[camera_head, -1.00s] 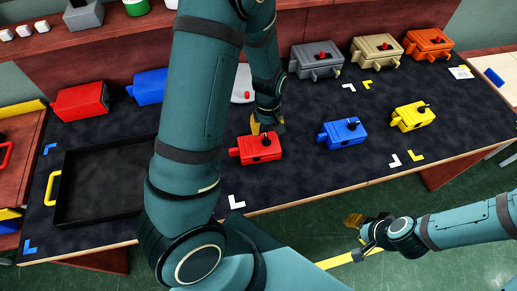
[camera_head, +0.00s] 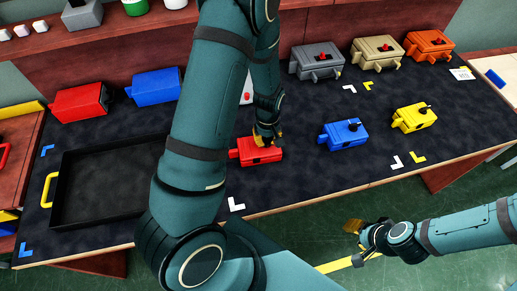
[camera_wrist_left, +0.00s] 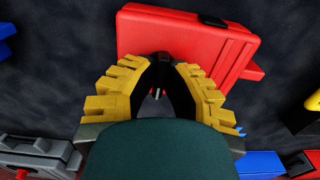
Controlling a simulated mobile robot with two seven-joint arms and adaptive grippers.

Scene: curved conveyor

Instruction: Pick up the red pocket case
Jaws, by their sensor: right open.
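A red case (camera_head: 256,152) lies on the dark table mat near the middle front. A second red case (camera_head: 80,103) lies at the back left. My left gripper (camera_head: 267,138) is low over the top of the middle red case. In the left wrist view, the red case (camera_wrist_left: 190,42) fills the top centre. The yellow fingers (camera_wrist_left: 163,68) stand apart over its near edge, with a small dark part between them. I cannot tell whether they touch the case. My right gripper (camera_head: 355,227) is open and empty, in front of the table and away from the cases.
A blue case (camera_head: 343,134) and a yellow case (camera_head: 414,117) lie to the right. Grey (camera_head: 316,62), tan (camera_head: 377,53) and orange (camera_head: 429,45) cases stand behind. Another blue case (camera_head: 155,87) is at the back left. A black tray (camera_head: 60,184) lies at left.

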